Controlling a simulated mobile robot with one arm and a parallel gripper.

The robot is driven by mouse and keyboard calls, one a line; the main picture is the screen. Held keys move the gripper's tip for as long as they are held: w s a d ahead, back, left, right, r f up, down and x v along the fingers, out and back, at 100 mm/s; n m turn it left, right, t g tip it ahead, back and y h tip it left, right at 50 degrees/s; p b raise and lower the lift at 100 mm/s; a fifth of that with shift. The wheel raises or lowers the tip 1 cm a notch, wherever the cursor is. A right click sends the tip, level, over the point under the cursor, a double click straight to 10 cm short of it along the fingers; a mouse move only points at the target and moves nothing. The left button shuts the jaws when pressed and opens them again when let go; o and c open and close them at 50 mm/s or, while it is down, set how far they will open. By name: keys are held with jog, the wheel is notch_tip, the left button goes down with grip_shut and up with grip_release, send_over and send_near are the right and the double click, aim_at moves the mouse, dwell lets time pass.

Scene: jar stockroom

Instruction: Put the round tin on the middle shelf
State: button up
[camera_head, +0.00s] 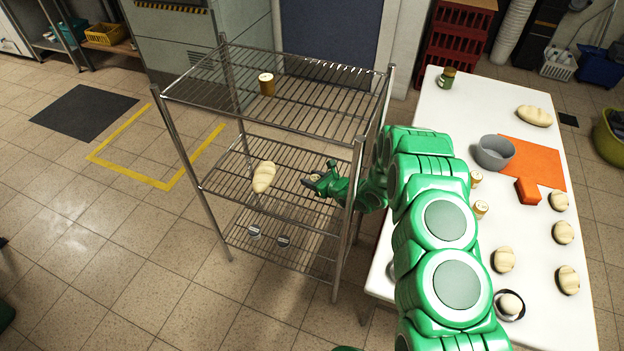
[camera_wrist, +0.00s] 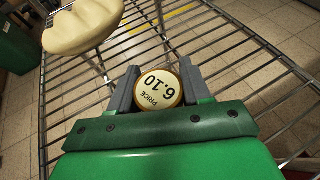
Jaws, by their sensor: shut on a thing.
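My gripper (camera_head: 309,182) reaches in from the right between the top and middle shelves of the wire rack. In the wrist view its two grey fingers (camera_wrist: 158,92) are shut on the round tin (camera_wrist: 160,88), one on each side. The tin has a gold rim and a cream top reading "PRICE 6.10". In the head view I cannot make the tin out at the gripper. The middle shelf (camera_head: 229,168) is wire mesh. It shows below the tin in the wrist view; I cannot tell if the tin touches it.
A pale bread loaf (camera_head: 263,177) lies on the middle shelf, left of my gripper; it also shows in the wrist view (camera_wrist: 82,25). Small tins (camera_head: 254,231) sit on the bottom shelf. A white table (camera_head: 470,110) is right.

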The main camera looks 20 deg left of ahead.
jog(key=shift+f, duration=0.15)
jog(key=o, duration=1.1)
jog(key=shift+c, duration=0.2)
jog(key=shift+r, duration=0.2)
jog(key=v, duration=0.5)
jog(key=shift+r, duration=3.5)
